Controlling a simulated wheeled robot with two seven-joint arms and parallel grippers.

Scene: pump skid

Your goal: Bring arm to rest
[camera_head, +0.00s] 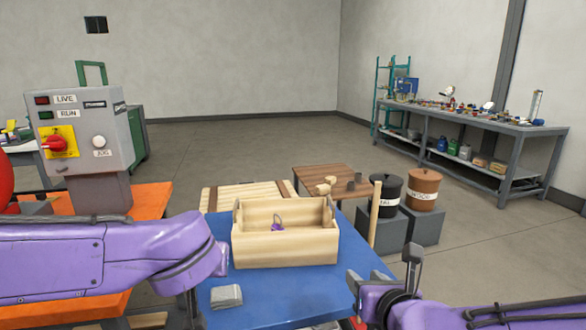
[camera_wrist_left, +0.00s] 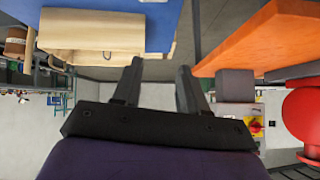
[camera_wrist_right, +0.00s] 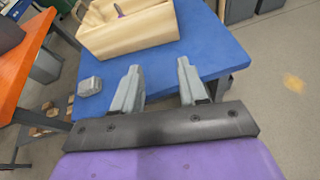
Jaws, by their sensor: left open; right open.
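My right gripper (camera_head: 400,285) is at the lower right of the head view, by the right edge of the blue table. In the right wrist view its two fingers (camera_wrist_right: 158,85) are apart with nothing between them. My left arm comes in from the left, and its gripper is mostly hidden behind its own wrist in the head view. In the left wrist view the left fingers (camera_wrist_left: 158,82) are apart and empty. A wooden tote box (camera_head: 285,250) with a purple item (camera_head: 278,226) inside stands on the blue table (camera_head: 275,300).
A grey block (camera_head: 226,296) lies on the blue table. A control box (camera_head: 80,130) stands on an orange bench (camera_head: 150,205) at left. Black (camera_head: 386,193) and brown (camera_head: 423,188) bins stand beyond the table. A workbench (camera_head: 470,125) stands at the far right, with open floor before it.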

